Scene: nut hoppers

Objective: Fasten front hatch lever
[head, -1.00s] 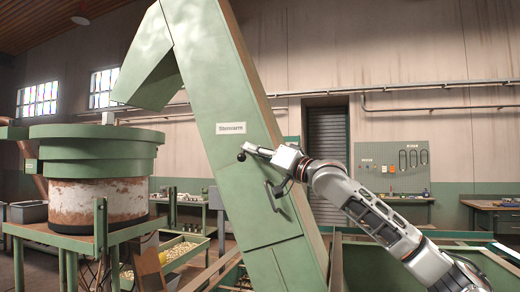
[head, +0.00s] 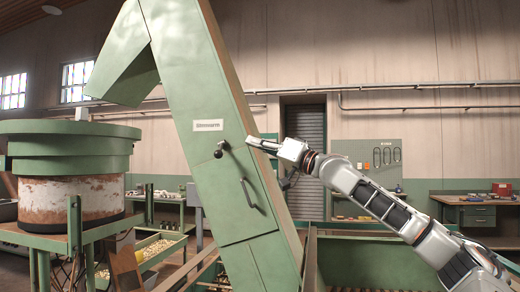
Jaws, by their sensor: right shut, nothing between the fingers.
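The green sloping elevator housing (head: 185,85) has a hatch on its front face. The hatch lever (head: 222,146) is a short lever with a black ball knob, pointing down and slightly left below the name plate. A curved grab handle (head: 247,194) is lower on the same face. My right gripper (head: 252,141) is shut and empty, its fingertips to the right of the lever and apart from it in the picture. My left gripper is out of view.
A green round hopper (head: 66,138) on a stand is at the left. A tray of nuts (head: 150,252) sits low beside the housing. Green railings and a bin (head: 375,262) lie below my right arm. A workbench (head: 480,203) is at the far right.

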